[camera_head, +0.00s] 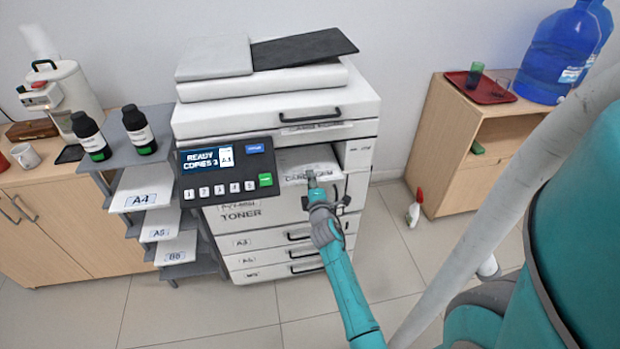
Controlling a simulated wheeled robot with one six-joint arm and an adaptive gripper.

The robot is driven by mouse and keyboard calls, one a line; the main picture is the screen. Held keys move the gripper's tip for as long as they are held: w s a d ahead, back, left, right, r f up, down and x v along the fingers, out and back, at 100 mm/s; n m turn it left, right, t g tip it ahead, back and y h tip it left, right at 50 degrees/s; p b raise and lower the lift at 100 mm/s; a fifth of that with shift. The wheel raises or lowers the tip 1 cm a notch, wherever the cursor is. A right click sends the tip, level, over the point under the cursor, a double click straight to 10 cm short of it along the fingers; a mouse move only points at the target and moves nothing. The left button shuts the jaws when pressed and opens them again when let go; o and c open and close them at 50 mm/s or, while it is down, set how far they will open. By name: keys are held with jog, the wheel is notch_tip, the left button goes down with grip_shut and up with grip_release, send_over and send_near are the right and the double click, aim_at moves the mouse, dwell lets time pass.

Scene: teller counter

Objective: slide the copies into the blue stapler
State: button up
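A white copier (280,115) stands in the middle of the view. Its panel (228,172) reads READY, COPIES 3. In the opening right of the panel, pale paper or a tray surface (300,160) shows; I cannot tell whether copies lie there. My gripper (311,178) is at the front of this opening, its tip over the cover below it. It is small and seen from behind, so I cannot tell whether it is open or shut, or touching anything. No blue stapler can be made out.
A grey rack (112,157) left of the copier holds A4, A5 and B5 paper and two dark toner bottles. A wooden cabinet (450,150) at right bears a red tray (481,90) and a blue water bottle (556,55). A spray bottle (414,209) stands on the floor.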

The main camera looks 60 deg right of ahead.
grip_shut()
jog(key=shift+r, duration=0.1)
jog(key=shift+r, duration=1.2)
